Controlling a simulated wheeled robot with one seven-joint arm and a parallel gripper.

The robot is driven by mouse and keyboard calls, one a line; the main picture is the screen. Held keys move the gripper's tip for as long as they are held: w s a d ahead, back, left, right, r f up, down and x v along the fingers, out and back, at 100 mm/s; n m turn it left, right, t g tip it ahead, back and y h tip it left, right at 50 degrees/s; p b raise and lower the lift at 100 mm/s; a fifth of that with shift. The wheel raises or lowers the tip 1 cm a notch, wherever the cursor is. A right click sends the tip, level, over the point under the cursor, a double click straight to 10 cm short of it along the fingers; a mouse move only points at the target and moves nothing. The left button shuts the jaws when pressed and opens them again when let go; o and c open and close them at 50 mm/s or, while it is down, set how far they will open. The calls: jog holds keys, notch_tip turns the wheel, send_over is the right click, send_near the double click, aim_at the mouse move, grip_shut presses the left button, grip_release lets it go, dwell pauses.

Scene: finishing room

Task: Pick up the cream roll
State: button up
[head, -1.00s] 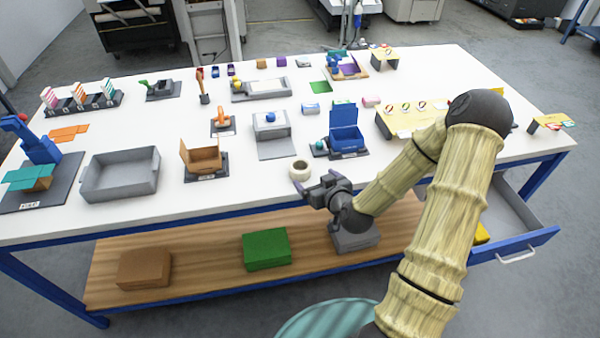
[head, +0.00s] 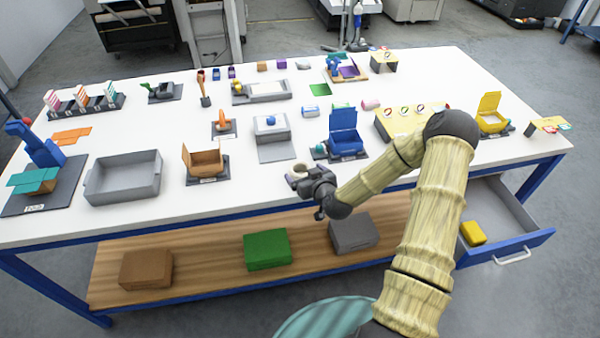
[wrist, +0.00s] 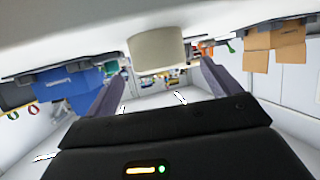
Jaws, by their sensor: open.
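The cream roll (head: 300,168) stands near the front edge of the white table in the head view, partly hidden behind my gripper (head: 297,181). In the wrist view the cream roll (wrist: 158,48) is upper middle, just beyond and between the two fingers of my gripper (wrist: 160,80). The fingers are spread apart with a gap between them. I cannot tell whether either finger touches the roll.
A grey tray (head: 123,193) and an open brown box (head: 204,166) stand to the left on the table. An open blue box (head: 345,146) is to the right. A drawer (head: 520,243) stands open at the right. The tabletop around the roll is fairly clear.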

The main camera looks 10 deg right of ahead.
aim_at(297, 166)
jog(key=shift+p+x, duration=0.8)
jog(key=shift+x, duration=1.5)
jog(key=shift+s, duration=0.1)
jog(key=c, duration=1.1)
jog(key=shift+r, duration=0.1)
notch_tip(297, 166, up, 10)
jog(key=shift+f+b, duration=0.1)
jog(key=shift+b, duration=1)
